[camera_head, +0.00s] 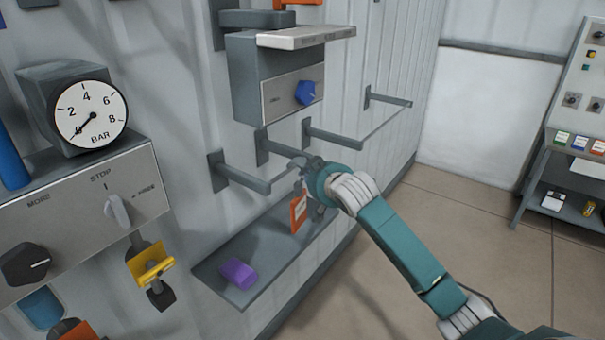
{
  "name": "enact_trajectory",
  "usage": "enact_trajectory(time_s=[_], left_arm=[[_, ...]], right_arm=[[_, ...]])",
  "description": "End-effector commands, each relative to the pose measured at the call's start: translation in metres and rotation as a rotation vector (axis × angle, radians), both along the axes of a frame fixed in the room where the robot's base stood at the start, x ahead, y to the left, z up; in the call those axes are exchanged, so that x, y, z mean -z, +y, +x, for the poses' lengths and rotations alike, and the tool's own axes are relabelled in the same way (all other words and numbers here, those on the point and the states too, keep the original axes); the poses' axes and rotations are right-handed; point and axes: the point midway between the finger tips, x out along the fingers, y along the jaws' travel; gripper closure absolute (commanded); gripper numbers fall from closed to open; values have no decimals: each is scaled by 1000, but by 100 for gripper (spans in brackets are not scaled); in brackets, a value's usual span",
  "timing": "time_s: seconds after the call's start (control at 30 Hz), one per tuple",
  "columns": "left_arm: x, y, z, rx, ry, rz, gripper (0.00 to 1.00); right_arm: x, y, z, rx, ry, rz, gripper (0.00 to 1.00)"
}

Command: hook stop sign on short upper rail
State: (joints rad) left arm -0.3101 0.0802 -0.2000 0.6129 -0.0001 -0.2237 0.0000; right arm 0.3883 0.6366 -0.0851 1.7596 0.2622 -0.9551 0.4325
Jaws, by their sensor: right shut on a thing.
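An orange sign with a white marking (298,211), which I take for the stop sign, hangs below my right gripper (304,170). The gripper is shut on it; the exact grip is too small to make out. The gripper is beside the wall pegs, just right of the front peg's tip (245,178). More pegs stick out behind it: one partly hidden (278,150), one further along (335,138), and a higher far one (388,98). I cannot tell whether the sign touches a peg. My left gripper is not in view.
A grey shelf (270,270) below the pegs holds a purple cylinder (239,274). A grey box with a blue knob (306,92) juts out above the pegs. A gauge (90,113) and control panel stand left. Floor (460,240) is clear right.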

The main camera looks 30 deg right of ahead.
Motion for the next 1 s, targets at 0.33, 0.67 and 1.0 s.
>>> enact_trajectory(time_s=[0.33,0.67,1.0], left_arm=[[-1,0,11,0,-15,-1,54],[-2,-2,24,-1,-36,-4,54],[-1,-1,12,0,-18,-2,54]], right_arm=[[-1,-14,-21,0,-2,0,100],[-1,-27,-40,1,-1,-1,100],[-1,-39,-60,1,-2,-2,100]])
